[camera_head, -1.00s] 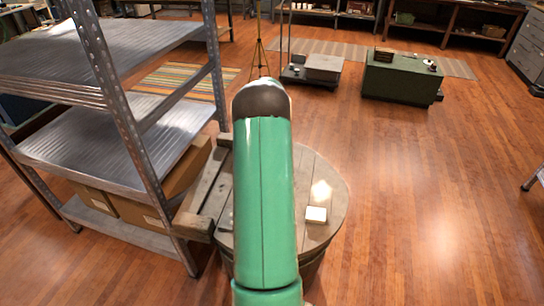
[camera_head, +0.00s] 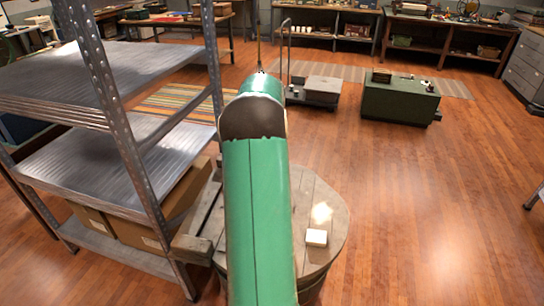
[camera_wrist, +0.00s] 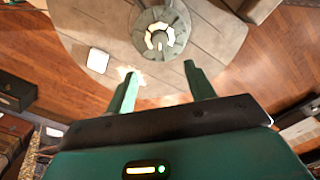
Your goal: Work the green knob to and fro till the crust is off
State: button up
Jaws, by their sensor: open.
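In the wrist view, a round grey-green fitting (camera_wrist: 160,33) with pale, patchy marks stands on the round wooden top (camera_wrist: 90,25); it looks like the knob. In the head view, the wooden top (camera_head: 328,205) shows in the middle, but my green arm hides the fitting and my gripper. I cannot tell whether the pale marks are crust.
A small white block (camera_head: 316,237) lies on the wooden top, right of my arm; it also shows in the wrist view (camera_wrist: 97,60). A metal shelf rack (camera_head: 110,165) stands close at left. A green cabinet (camera_head: 400,98) stands farther back. The floor at right is clear.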

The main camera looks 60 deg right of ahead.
dwell(0.3)
notch_tip(320, 180, down, 14)
jog(key=n, duration=0.4)
jog(key=shift+r+n, duration=0.1)
jog(key=shift+n, duration=0.2)
dwell(0.3)
jog(key=c, duration=1)
